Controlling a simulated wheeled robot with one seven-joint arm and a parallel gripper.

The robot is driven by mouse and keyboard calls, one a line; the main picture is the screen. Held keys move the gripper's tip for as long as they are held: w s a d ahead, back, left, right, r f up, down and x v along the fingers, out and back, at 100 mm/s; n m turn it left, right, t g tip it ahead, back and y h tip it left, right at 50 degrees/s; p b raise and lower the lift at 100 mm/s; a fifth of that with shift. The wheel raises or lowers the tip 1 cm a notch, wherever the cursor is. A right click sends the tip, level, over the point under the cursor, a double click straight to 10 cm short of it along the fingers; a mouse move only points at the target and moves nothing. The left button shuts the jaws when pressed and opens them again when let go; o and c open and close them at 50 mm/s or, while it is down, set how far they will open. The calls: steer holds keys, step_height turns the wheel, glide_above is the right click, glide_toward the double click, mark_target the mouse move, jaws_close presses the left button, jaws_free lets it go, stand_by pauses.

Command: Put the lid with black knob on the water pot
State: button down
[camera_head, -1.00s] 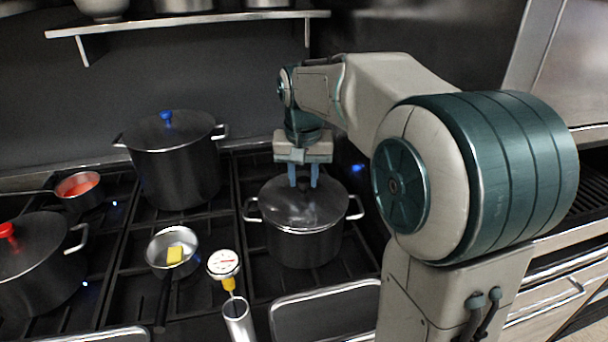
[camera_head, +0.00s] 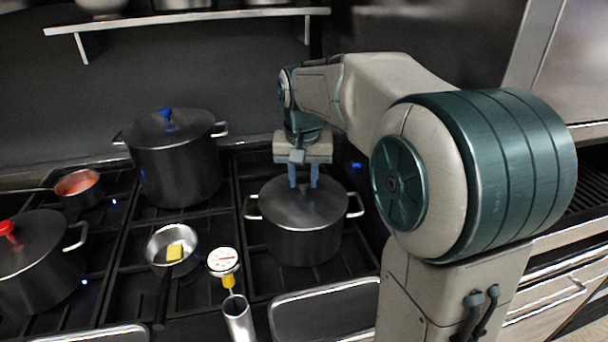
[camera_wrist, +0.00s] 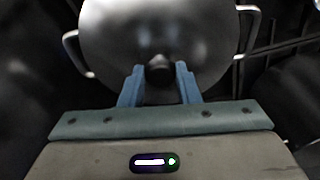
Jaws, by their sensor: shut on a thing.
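The lid with the black knob (camera_head: 304,203) sits over the top of a dark two-handled pot (camera_head: 303,243), the water pot by its place under this lid. It looks level and flush with the rim. My gripper (camera_head: 303,184) points straight down above it, with its blue fingers shut on the knob. In the wrist view the black knob (camera_wrist: 160,70) is between the two fingertips (camera_wrist: 160,76), and the grey lid (camera_wrist: 130,30) fills the pot's opening. The inside of the pot is hidden.
A tall pot with a blue-knobbed lid (camera_head: 171,129) stands behind left. A red-knobbed pot (camera_head: 35,250), a saucepan of red sauce (camera_head: 78,188) and a small pan with butter (camera_head: 165,262) are left.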

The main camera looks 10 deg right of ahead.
steer(key=c, duration=0.5)
jaws_free()
steer(key=shift+r, duration=0.1)
steer(key=shift+r+p, duration=2.95)
steer(key=shift+r, duration=0.55)
steer(key=shift+s, duration=0.1)
